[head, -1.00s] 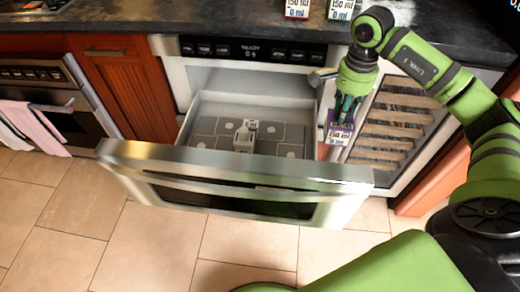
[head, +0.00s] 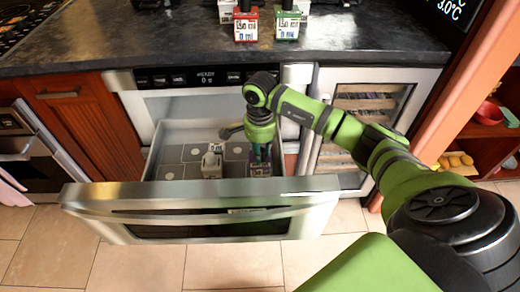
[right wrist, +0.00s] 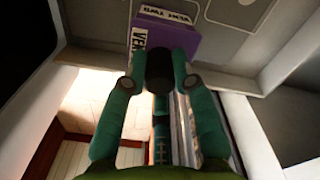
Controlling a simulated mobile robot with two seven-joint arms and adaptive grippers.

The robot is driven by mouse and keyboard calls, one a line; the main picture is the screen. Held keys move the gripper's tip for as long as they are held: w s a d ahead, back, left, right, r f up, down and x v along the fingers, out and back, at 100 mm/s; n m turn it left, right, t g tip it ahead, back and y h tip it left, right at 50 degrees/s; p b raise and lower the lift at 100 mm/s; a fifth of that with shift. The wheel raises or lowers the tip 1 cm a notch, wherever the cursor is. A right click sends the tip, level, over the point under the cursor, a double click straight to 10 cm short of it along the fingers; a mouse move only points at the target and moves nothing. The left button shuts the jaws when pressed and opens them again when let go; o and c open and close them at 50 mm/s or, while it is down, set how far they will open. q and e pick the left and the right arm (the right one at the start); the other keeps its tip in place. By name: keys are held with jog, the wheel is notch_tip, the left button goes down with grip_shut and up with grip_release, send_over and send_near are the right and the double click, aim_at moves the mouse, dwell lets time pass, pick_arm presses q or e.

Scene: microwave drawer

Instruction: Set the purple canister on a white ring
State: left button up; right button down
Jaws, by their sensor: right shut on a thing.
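My right gripper (head: 260,156) is shut on the purple canister (head: 261,170), at the right side inside the open drawer (head: 160,150). The drawer's front wall hides the canister's lower part in the head view, so I cannot tell whether it touches the floor. In the right wrist view the purple canister (right wrist: 168,36) with white labels sits at the fingertips (right wrist: 158,72), close to the grey drawer floor. White rings mark the floor panels; one ring (head: 195,152) shows at the back left and another (head: 169,176) at the front left. My left gripper is not in view.
A red-labelled canister (head: 246,26) and a green-labelled one (head: 287,26) stand on the dark counter (head: 150,45) above. The steel drawer front (head: 200,205) rises nearest me.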

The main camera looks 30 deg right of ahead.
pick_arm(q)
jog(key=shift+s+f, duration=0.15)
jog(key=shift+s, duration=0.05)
pick_arm(e)
jog(key=shift+f, duration=0.1)
jog(key=c, duration=1)
grip_release()
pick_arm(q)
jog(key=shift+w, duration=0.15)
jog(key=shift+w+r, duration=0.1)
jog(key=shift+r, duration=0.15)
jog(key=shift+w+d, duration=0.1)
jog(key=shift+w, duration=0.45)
pick_arm(e)
notch_tip(320, 180, up, 12)
